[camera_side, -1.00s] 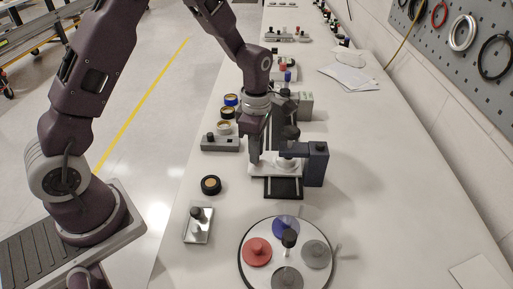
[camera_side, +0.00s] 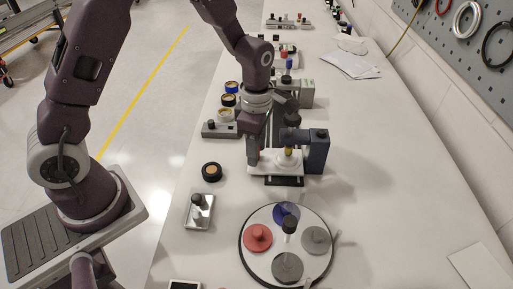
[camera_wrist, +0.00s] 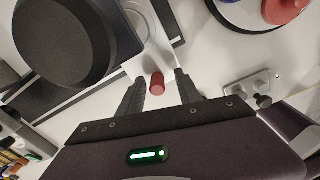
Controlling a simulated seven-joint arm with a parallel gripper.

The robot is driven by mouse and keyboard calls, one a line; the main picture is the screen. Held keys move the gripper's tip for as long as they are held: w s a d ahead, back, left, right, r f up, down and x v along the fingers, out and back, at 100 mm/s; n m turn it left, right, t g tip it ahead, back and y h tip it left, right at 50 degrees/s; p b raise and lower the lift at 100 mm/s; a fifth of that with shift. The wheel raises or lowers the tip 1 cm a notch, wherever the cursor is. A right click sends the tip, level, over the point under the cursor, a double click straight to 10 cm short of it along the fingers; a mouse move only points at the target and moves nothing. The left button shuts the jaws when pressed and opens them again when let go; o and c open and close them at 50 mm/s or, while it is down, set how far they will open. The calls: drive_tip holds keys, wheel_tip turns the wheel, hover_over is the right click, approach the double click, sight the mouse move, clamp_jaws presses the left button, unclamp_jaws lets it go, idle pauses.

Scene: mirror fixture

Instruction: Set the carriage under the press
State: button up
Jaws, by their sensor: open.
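The carriage (camera_side: 262,169) is a white plate on a short dark rail (camera_side: 285,183) in the side view. The press (camera_side: 318,152) is a dark blue-grey frame at its right, with an arm reaching left over the plate. A brass-coloured piece (camera_side: 288,150) shows between that arm and the carriage's right part. My gripper (camera_side: 253,163) is low at the carriage's left end. In the wrist view my open gripper (camera_wrist: 160,92) has a finger on each side of a small red knob (camera_wrist: 157,83), with visible gaps. The large dark round part at upper left hides much of the carriage there.
A round turntable (camera_side: 263,265) with coloured discs stands in front. A metal block with a black knob (camera_side: 199,211) and a black ring (camera_side: 211,172) lie left of the rail. A grey block (camera_side: 217,130) stands behind them.

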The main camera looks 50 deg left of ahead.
wheel_tip(320, 180, up, 7)
drive_tip(key=shift+f, duration=0.1)
drive_tip(key=s+r+m+t, duration=0.2)
drive_tip(key=s+r+m, duration=0.3)
drive_tip(key=r+m, duration=0.3)
drive_tip(key=s+a+r+m+t, duration=0.1)
drive_tip(key=s+r+m, duration=0.2)
drive_tip(key=s+m, duration=0.4)
drive_tip(key=s+a+r+m+t, duration=0.1)
drive_tip(key=s+r+m+t, duration=0.1)
drive_tip(key=s+m, duration=0.6)
drive_tip(key=shift+s+r+m+t, duration=0.3)
drive_tip(key=shift+r+m, duration=0.2)
drive_tip(key=shift+r, duration=0.2)
